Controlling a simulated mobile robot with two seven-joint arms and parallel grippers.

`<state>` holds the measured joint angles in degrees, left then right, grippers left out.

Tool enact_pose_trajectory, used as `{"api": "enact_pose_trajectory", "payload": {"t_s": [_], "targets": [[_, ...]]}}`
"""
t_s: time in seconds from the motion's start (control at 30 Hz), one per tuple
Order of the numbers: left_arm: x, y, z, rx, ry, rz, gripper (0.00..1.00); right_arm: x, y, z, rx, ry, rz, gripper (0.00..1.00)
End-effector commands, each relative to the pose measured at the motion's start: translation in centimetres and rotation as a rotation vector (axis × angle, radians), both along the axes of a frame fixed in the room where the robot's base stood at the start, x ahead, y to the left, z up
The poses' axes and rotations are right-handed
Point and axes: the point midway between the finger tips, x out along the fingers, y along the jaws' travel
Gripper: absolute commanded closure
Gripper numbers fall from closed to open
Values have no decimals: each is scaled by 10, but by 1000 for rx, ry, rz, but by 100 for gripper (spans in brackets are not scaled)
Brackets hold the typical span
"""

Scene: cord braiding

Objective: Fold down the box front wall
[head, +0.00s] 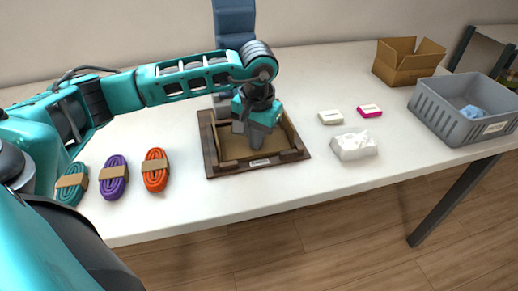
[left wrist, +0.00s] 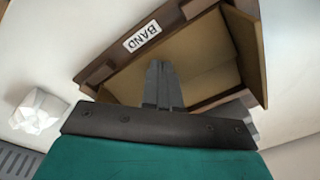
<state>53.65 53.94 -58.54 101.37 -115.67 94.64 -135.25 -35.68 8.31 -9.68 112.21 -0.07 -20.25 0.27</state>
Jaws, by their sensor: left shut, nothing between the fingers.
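The box (head: 207,140) is a dark brown wooden tray-like box with a tan inside, on the white table. Its front side (head: 232,166) faces the table's near edge and bears a small white label, which reads BAND in the left wrist view (left wrist: 142,35). I cannot tell whether the front wall is upright or folded down. My left gripper (head: 258,140) points down over the box's interior, behind the front side, and hides part of the inside. Its fingers (left wrist: 160,75) are shut and empty; contact with the box is unclear. My right gripper is not in view.
Teal (head: 72,183), purple (head: 114,176) and orange (head: 155,169) cord bundles lie left of the box. To the right are a white block (head: 330,117), a pink-and-white block (head: 369,111), a white packet (head: 354,146), a cardboard box (head: 405,65) and a grey crate (head: 440,108).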

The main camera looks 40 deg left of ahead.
Motion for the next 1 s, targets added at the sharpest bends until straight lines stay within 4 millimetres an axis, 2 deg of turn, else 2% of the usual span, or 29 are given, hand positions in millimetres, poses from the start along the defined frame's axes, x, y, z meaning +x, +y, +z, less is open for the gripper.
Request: {"api": "enact_pose_trajectory", "payload": {"t_s": [0.27, 0.7, 1.0], "targets": [[5, 6, -10, 0, -2, 2, 100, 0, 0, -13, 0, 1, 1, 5], [7, 8, -14, 1, 0, 1, 100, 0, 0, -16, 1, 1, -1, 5], [5, 6, -4, 1, 0, 1, 100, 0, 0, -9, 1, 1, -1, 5]]}}
